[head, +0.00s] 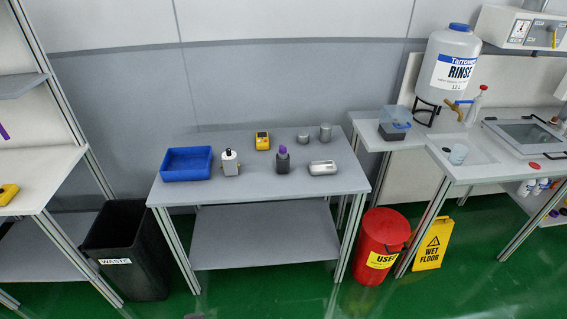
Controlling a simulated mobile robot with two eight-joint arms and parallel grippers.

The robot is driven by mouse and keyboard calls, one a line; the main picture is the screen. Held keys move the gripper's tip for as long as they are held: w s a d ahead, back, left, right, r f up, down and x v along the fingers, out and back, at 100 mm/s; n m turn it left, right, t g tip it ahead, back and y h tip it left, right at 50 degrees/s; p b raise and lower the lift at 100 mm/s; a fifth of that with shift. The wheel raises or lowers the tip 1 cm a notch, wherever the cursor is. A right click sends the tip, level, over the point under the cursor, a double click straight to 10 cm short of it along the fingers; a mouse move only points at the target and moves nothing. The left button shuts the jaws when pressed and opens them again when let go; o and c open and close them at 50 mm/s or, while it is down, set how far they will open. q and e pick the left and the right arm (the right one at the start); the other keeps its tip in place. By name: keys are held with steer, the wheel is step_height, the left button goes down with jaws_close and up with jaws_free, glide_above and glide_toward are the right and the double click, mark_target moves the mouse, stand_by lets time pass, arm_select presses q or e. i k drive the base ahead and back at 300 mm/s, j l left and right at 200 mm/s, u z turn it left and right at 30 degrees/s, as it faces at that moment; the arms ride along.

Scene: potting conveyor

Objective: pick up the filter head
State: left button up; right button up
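I cannot tell for certain which object is the filter head. On the middle grey table (246,197) stands a small white item with a dark top and a grey block by it (230,163). To its right stands a dark grey piece with a purple top (283,159). Two grey metal cylinders, a shorter one (303,138) and a taller one (325,132), stand at the back right. A shiny metal dish (322,168) lies at the front right. Neither of my grippers shows in the head view.
A blue tray (187,164) and a yellow device (262,141) are on the same table. A black waste bin (130,250) stands left, a red bin (380,247) and yellow wet-floor sign (433,244) right. A rinse tank (448,65) stands on the right bench. Green floor in front is clear.

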mark_target(282, 161)
steer(key=i+l+u, duration=0.1)
steer(key=i, duration=0.35)
steer(key=i+l+u, duration=0.1)
steer(key=i, duration=0.35)
steer(key=i+l, duration=0.15)
steer(key=i, duration=0.3)
steer(key=j+u, duration=0.05)
